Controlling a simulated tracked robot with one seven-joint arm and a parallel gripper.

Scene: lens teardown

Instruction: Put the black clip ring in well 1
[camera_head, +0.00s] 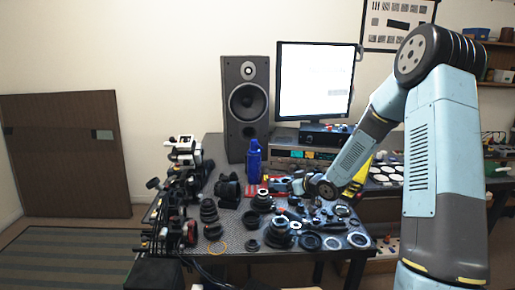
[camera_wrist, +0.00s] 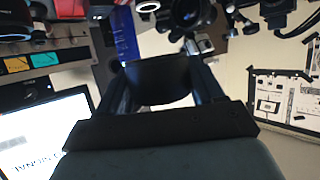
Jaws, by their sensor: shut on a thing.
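My gripper (camera_head: 284,187) is over the back middle of the bench, low above the parts, at the end of my blue arm. In the wrist view my gripper (camera_wrist: 160,68) is shut on a dark, curved band, which looks like the black clip ring (camera_wrist: 158,82). The band spans the space between the two fingers. In the head view the ring is too small to tell from the gripper. A dark panel with several pale round spots (camera_head: 386,174) lies on the right; I cannot tell whether it holds well 1, and no number is readable.
A blue bottle (camera_head: 254,161) stands just left of my gripper and also shows in the wrist view (camera_wrist: 124,35). A speaker (camera_head: 246,107), a monitor (camera_head: 316,85) and a receiver (camera_head: 290,154) stand behind. Many dark lens parts crowd the bench's front and left.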

